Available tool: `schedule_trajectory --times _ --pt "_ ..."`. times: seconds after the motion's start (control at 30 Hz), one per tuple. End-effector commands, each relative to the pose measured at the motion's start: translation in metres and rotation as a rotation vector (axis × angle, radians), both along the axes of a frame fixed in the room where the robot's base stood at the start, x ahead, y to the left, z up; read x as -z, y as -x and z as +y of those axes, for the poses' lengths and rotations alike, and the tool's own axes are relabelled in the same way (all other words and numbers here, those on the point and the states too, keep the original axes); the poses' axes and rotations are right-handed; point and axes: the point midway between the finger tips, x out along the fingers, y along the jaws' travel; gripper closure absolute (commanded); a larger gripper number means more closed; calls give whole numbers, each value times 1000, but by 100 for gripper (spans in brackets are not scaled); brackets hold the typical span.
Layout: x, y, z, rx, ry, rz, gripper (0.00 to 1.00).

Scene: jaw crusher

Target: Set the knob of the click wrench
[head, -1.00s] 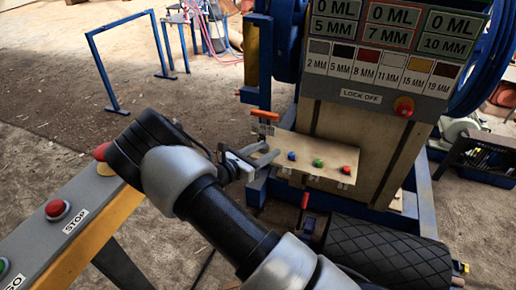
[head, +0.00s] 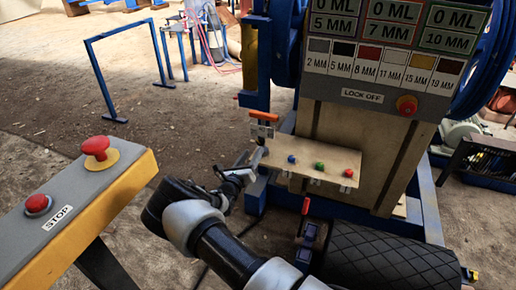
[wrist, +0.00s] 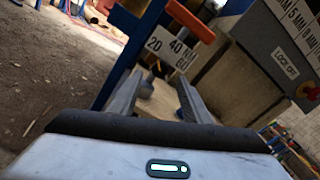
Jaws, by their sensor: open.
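The click wrench seems to be the piece with the orange handle (head: 264,116) and a small white scale plate at the left end of the wooden shelf. In the wrist view the orange handle (wrist: 190,20) stands above the plate (wrist: 172,48), marked 20, 40 and a partly hidden number. A small dark knob-like part (wrist: 145,88) shows below the plate, near the left finger; I cannot tell whether they touch. My gripper (head: 248,168) is just below and left of the plate. In the wrist view my gripper (wrist: 158,97) is open, its fingers pointing at the wrench area.
The wooden shelf (head: 325,163) carries blue, green and red knobs. A lock-off button (head: 406,105) sits on the crusher panel above. A yellow-edged console (head: 75,195) with red buttons stands at left. A black ribbed roller (head: 385,258) lies at lower right.

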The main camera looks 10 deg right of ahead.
Motion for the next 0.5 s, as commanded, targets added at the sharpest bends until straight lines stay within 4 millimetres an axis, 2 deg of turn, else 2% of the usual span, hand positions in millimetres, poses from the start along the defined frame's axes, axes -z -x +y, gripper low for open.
schedule_trajectory --times 0.1,0.23,0.5 --pt "2 -22 -14 3 -1 -2 56" --pt "2 -40 -24 1 -1 -3 56" --pt "0 -57 -33 1 0 0 56"
